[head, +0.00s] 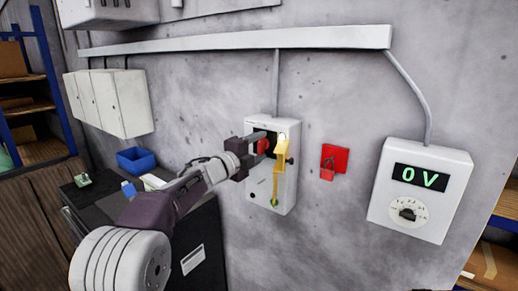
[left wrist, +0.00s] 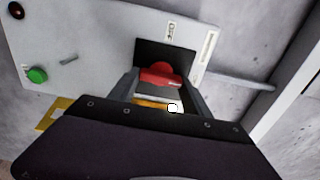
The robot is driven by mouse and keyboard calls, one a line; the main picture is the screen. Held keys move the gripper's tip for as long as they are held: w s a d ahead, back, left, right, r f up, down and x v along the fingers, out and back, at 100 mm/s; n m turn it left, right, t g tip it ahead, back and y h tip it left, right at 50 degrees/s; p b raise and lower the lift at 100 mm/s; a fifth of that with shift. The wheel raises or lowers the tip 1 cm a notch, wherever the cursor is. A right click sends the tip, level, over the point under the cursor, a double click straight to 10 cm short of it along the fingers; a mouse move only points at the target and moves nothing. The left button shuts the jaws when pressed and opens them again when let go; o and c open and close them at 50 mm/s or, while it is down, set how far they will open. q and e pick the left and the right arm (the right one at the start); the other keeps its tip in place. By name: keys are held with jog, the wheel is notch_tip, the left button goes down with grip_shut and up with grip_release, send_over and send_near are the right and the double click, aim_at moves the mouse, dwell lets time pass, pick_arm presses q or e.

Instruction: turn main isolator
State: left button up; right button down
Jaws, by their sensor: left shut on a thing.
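The main isolator is a red rotary handle (head: 263,146) on a dark plate at the upper part of a pale wall box (head: 287,197). My left gripper (head: 252,147) reaches it from the left, with its fingers at the handle. In the left wrist view the red handle (left wrist: 160,76) sits between the two fingers (left wrist: 158,88), which are shut on it. A yellow bracket (head: 280,157) stands on the front of the box, just right of the handle. My right gripper is not in view.
A red lockout piece (head: 333,162) hangs on the wall right of the box. A meter box (head: 419,192) reading 0 V with a dial is further right. A dark bench (head: 196,237) with a blue bin (head: 136,160) stands at left. A green button (left wrist: 37,75) shows on the box.

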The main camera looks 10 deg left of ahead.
pick_arm(q)
jog(key=shift+f, duration=0.1)
jog(key=o, duration=1.1)
jog(key=shift+s+a, duration=0.1)
jog(key=b+v, duration=0.2)
jog(key=v, duration=0.7)
